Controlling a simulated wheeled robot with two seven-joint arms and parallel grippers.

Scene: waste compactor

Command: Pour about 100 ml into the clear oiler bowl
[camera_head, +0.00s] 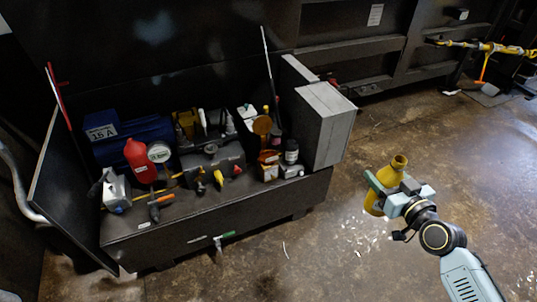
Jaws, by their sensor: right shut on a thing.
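My right gripper (399,196) is shut on a yellow bottle (398,165) with an open neck. The bottle stands nearly upright, slightly tilted, in the air above the floor at the right. It is well apart from the dark bench and the things on it. I cannot make out the clear oiler bowl for certain. A small dark assembly with pale upright parts (202,125) stands at the back of the bench, too small to read clearly. My left gripper is not in view.
Open floor (310,245) lies between bench and gripper.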

